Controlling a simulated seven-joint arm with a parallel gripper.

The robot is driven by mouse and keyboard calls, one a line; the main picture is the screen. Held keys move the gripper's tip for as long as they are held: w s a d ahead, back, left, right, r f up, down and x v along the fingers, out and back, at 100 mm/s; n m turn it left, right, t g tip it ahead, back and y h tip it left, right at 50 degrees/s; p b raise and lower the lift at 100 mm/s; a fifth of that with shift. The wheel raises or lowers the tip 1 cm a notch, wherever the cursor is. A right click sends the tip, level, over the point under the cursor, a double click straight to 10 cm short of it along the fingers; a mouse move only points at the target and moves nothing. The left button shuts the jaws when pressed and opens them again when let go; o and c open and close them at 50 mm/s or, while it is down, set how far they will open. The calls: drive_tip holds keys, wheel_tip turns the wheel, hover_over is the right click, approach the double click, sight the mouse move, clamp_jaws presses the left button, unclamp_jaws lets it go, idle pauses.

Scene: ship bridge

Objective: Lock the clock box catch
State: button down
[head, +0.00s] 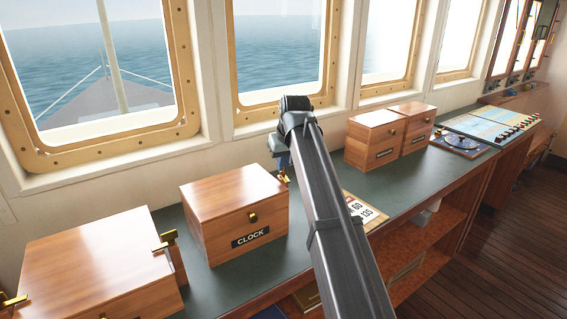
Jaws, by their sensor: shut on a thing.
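The clock box (225,212) is a closed reddish wooden box with a black CLOCK label (250,236) and a small brass knob (253,218) on its front. It stands on the green counter left of my arm. A small brass catch (285,179) shows at its right side, partly hidden by my arm. My gripper (283,166) points down there, its blue-grey fingers shut on the brass catch. The fingertips are small and partly covered, and I cannot tell whether the catch is fully over.
Another wooden box (95,262) with brass catches stands at front left. Two smaller boxes (374,138) stand behind and right of my arm. A number card (362,208) lies right of my arm. The green counter (205,262) is clear between the left boxes. Windows line the back.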

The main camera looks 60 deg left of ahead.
drive_tip(key=m+t, duration=0.1)
drive_tip(key=m, duration=0.3)
drive_tip(key=shift+s+a+m+t+h, duration=0.1)
drive_tip(key=shift+s+m+t+h, duration=0.05)
drive_tip(key=shift+m+t+h, duration=0.2)
drive_tip(key=m+t+h, duration=0.1)
drive_tip(key=m, duration=0.2)
drive_tip(key=shift+a+m, duration=0.1)
drive_tip(key=shift+m, duration=0.25)
drive_tip(key=m+h, duration=0.1)
drive_tip(key=m, duration=0.2)
drive_tip(key=shift+s+a+t, duration=0.1)
drive_tip(key=shift+t, duration=0.15)
drive_tip(key=shift+m+h, duration=0.85)
drive_tip(key=shift+m, duration=1.15)
drive_tip(key=c, duration=1.3)
unclamp_jaws()
